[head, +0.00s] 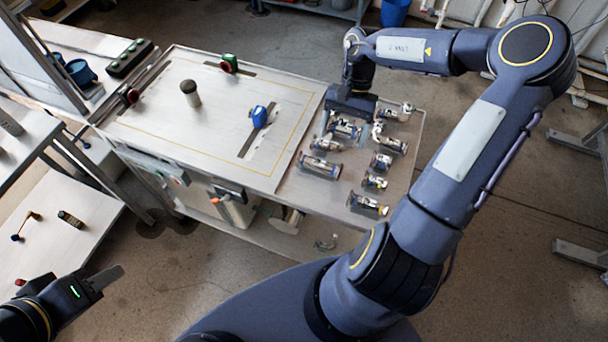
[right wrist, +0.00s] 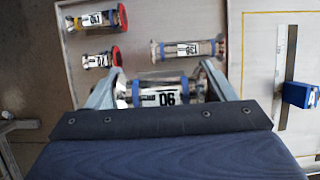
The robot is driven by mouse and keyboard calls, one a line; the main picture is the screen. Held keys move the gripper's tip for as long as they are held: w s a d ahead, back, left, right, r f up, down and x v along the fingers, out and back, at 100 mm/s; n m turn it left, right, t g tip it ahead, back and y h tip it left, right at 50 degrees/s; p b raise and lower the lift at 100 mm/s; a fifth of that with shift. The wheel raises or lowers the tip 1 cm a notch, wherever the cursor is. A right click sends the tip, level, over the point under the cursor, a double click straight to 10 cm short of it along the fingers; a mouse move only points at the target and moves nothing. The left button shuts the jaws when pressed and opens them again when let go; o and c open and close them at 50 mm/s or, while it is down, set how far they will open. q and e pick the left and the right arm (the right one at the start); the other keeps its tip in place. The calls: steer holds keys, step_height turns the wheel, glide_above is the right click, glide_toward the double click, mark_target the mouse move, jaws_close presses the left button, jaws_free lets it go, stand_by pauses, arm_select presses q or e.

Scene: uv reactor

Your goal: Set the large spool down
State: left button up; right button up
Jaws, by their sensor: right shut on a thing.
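My right gripper (head: 344,135) is over the back left part of the spool area at the right end of the bench. It is shut on a spool with blue bands and a white label that looks like 90, the large spool (right wrist: 163,97), lying sideways between the two fingers in the right wrist view. The held spool also shows below the gripper in the head view (head: 347,128). I cannot tell whether it touches the surface under it. My left gripper (head: 106,276) is at the lower left, away from the bench; its finger opening is not clear.
Several other labelled spools lie close by, one (head: 320,166) in front and one (head: 391,144) to the right. The bench plate (head: 170,135) to the left carries a grey knob (head: 190,92), a blue block (head: 259,117) and a green-and-red part (head: 229,63).

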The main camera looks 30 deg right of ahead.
steer(key=s+a+f, duration=0.1)
steer(key=a+f, duration=0.1)
steer(key=a, duration=0.1)
steer(key=s+a+f, duration=0.1)
steer(key=a+f, duration=0.1)
steer(key=a, duration=0.1)
steer(key=s+a+f, duration=0.1)
steer(key=a+f, duration=0.2)
steer(key=shift+a+f+b, duration=0.1)
steer(key=shift+a+b, duration=0.25)
steer(key=shift+a, duration=0.05)
steer(key=shift+s+a+f, duration=0.25)
steer(key=shift+a+f, duration=0.3)
steer(key=shift+f, duration=0.1)
step_height(320, 180, down, 4)
steer(key=shift+a+r+b, duration=0.15)
steer(key=shift+r+b, duration=0.1)
steer(key=shift+b, duration=0.1)
steer(key=o, duration=1.2)
steer(key=shift+f, duration=0.1)
steer(key=shift+c, duration=0.2)
